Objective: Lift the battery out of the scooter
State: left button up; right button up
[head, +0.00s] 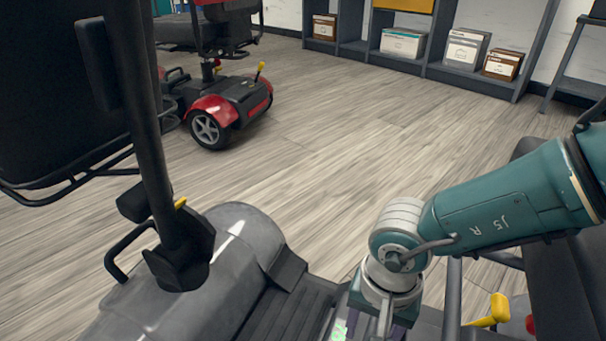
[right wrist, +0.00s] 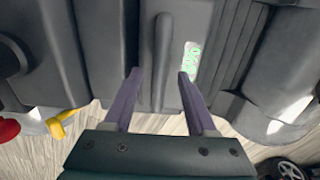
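The near scooter (head: 230,270) is grey, with a dark upright column, and fills the lower left of the head view. In the right wrist view, the battery (right wrist: 205,20) is a dark grey box with a raised bar handle (right wrist: 165,50) and a green-marked label (right wrist: 192,60). My right gripper (right wrist: 158,74) is open, its two purple fingers apart with the handle between them in the picture. I cannot tell how far down the fingers reach beside it. In the head view, my right gripper (head: 375,325) is cut off by the bottom edge. My left gripper is not in view.
A yellow lever (head: 490,312) and a red part (head: 530,323) are at the lower right. A red scooter (head: 225,105) stands farther back on the wood floor (head: 330,150). Shelves (head: 430,70) with file boxes line the wall. The middle floor is clear.

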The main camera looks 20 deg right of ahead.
grip_shut()
dwell(1.1)
jog(key=shift+r, duration=0.1)
